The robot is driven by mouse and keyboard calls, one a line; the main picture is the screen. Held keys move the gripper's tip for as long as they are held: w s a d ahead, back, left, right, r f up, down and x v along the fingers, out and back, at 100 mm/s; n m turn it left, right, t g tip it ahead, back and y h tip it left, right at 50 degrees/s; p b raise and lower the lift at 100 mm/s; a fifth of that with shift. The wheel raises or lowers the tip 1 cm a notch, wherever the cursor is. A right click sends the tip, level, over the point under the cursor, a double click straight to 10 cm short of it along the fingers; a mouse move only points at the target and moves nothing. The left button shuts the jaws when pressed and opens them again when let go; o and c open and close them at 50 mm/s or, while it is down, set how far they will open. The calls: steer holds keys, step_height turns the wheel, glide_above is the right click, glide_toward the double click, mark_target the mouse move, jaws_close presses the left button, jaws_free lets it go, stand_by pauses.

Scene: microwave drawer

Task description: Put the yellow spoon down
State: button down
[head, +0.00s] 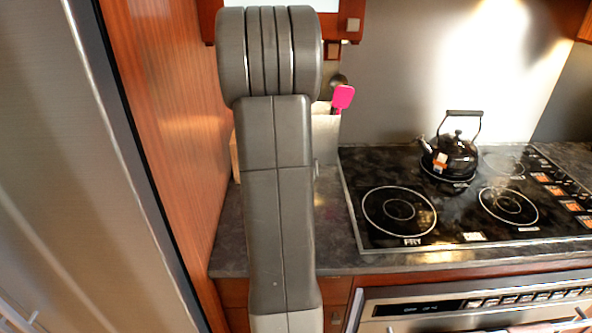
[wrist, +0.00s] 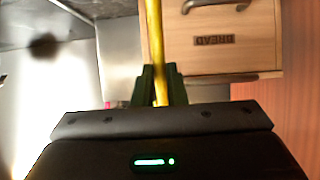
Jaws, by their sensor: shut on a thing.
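The yellow spoon (wrist: 154,35) shows in the wrist view as a thin straight yellow shaft. It runs from the top edge of the picture down between the fingers. My gripper (wrist: 161,73) has its two dark green fingers shut on the shaft. The far end of the spoon is outside the wrist view. In the head view my arm stands in the middle, and neither the gripper nor the spoon can be made out there.
A wooden box marked BREAD (wrist: 215,42) with a metal handle is close beyond the fingers. The dark countertop (head: 333,232) has bare room beside my arm. A black kettle (head: 452,158) stands on the cooktop (head: 440,212). A pink utensil (head: 343,97) stands behind my arm.

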steer(key=shift+f, duration=0.15)
steer(key=shift+f, duration=0.25)
steer(key=c, duration=1.5)
jaws_free()
steer(key=shift+r, duration=0.1)
steer(key=shift+o, duration=0.2)
